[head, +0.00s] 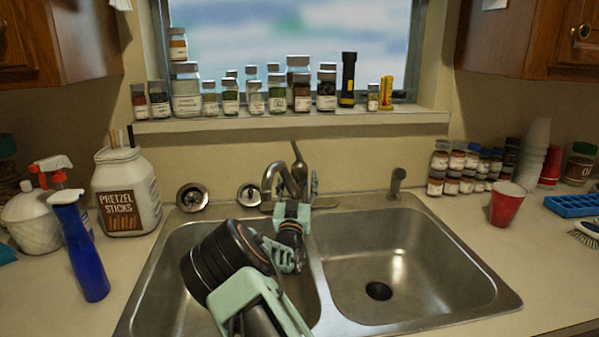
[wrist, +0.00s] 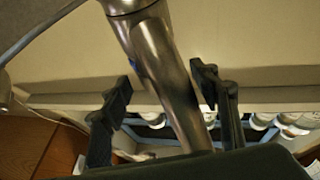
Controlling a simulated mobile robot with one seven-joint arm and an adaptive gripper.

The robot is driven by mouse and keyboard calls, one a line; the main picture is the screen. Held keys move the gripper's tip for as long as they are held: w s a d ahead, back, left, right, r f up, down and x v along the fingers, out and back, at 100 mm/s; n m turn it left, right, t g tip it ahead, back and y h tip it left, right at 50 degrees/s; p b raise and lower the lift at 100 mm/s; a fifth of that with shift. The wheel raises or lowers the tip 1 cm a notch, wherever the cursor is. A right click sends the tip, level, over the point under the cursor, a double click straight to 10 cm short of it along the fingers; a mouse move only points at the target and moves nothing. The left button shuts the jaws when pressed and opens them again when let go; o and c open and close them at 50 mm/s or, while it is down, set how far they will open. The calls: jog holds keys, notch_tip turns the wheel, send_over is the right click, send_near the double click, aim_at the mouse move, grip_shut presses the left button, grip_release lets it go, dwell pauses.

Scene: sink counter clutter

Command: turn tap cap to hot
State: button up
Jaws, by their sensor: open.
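The metal tap stands behind the sink, with its curved spout (head: 271,179) and upright cap lever (head: 298,165) in the head view. My gripper (head: 296,192) reaches up to the tap from over the sink divider. In the wrist view my gripper (wrist: 165,82) is open, with one dark finger on each side of a metal tap part (wrist: 165,65), apparently the lever. Gaps show between both fingers and the metal, so it is not gripped. The blue mark (wrist: 133,67) is small on the metal. My gripper and arm hide the tap's base in the head view.
A double-basin sink (head: 400,265) lies below the tap, with a side sprayer (head: 397,183) to its right. Jars line the window sill (head: 290,122) behind. A pretzel jar (head: 125,190) and blue spray bottle (head: 82,250) stand left, a red cup (head: 507,204) right.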

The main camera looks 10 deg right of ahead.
aim_at(297, 177)
jog(key=shift+x, duration=1.65)
jog(key=shift+r, duration=0.1)
jog(key=c, duration=1.2)
jog(key=shift+b, duration=0.55)
jog(key=shift+f+m+g+h+b, duration=0.3)
jog(key=shift+m+h+b, duration=0.3)
jog(key=shift+h+b, duration=0.55)
jog(key=shift+r+m+g+h+b, duration=0.3)
jog(key=shift+m+g+h+b, duration=0.2)
jog(key=shift+m+h+b, duration=0.55)
jog(key=shift+n, duration=0.35)
